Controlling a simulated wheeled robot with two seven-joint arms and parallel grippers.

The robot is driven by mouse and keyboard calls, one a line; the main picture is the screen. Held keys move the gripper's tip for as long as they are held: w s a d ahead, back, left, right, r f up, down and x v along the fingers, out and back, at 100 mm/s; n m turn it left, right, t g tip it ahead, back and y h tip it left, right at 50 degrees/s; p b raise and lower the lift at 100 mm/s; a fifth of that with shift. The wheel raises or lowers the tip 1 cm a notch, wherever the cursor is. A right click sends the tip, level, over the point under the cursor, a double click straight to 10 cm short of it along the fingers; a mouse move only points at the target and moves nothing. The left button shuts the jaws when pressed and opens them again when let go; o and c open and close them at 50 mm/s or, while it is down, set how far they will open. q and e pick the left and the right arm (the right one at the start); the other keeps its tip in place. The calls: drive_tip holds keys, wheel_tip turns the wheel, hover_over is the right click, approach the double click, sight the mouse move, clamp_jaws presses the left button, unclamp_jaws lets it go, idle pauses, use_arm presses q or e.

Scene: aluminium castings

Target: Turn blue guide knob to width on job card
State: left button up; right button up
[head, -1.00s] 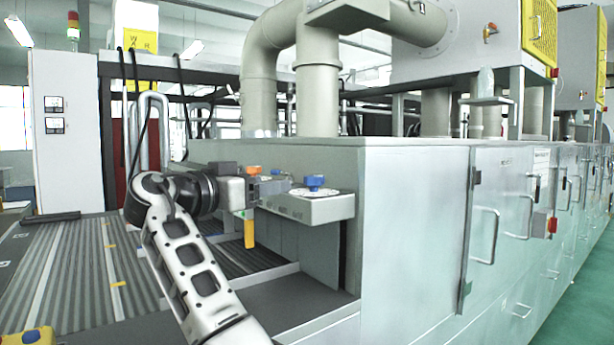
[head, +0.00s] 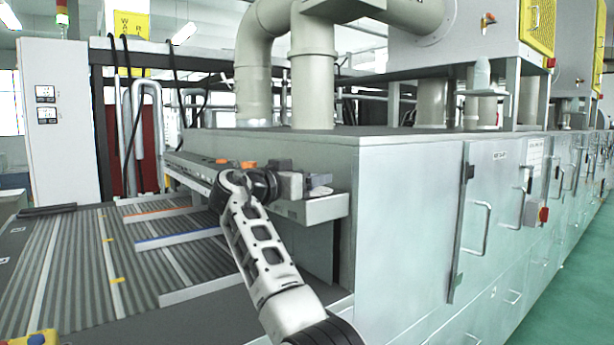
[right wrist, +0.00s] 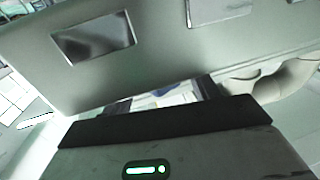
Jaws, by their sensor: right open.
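My right arm comes up from the bottom of the head view. Its grey gripper (head: 318,184) lies over the top of the pale control shelf (head: 325,210) on the machine's near corner. The gripper is open. The blue guide knob is not clear in the head view; the gripper covers the shelf top. In the right wrist view, the two dark fingers of the gripper (right wrist: 165,97) stand apart, with a white surface and a small bluish patch between them. I cannot tell whether the patch is the knob. No readable job card shows. My left gripper is out of view.
An orange knob (head: 248,164) sits on the long ledge left of the gripper. An orange-edged rail (head: 155,213) and a blue-edged rail (head: 180,239) lie over the ribbed conveyor (head: 60,265). The large pale machine cabinet (head: 400,220) stands right of the shelf.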

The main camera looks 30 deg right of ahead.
drive_tip(key=shift+c, duration=0.3)
drive_tip(key=c, duration=0.9)
drive_tip(key=shift+o, duration=0.2)
drive_tip(key=shift+f+t+b, duration=0.15)
drive_tip(key=shift+t+b, duration=0.15)
drive_tip(key=shift+b, duration=0.05)
drive_tip(key=shift+n+t+y+b, duration=0.4)
drive_tip(key=shift+n+t+b, duration=0.2)
drive_tip(key=shift+t+b, duration=0.1)
drive_tip(key=shift+s+d+n+t+y+b, duration=0.1)
drive_tip(key=shift+n+t+y+b, duration=0.5)
drive_tip(key=shift+t, duration=0.4)
drive_tip(key=shift+n+t+y+b, duration=0.35)
drive_tip(key=shift+n+t+y, duration=0.35)
drive_tip(key=shift+n+t, duration=0.4)
drive_tip(key=n+t+y, duration=0.2)
drive_tip(key=n+t+y+p, duration=0.1)
drive_tip(key=shift+s+d+r+t+y, duration=0.1)
drive_tip(key=shift+r+t+y, duration=0.2)
drive_tip(key=shift+n+t+y+p, duration=0.75)
drive_tip(key=shift+n+y, duration=0.35)
drive_tip(key=shift+y, duration=0.3)
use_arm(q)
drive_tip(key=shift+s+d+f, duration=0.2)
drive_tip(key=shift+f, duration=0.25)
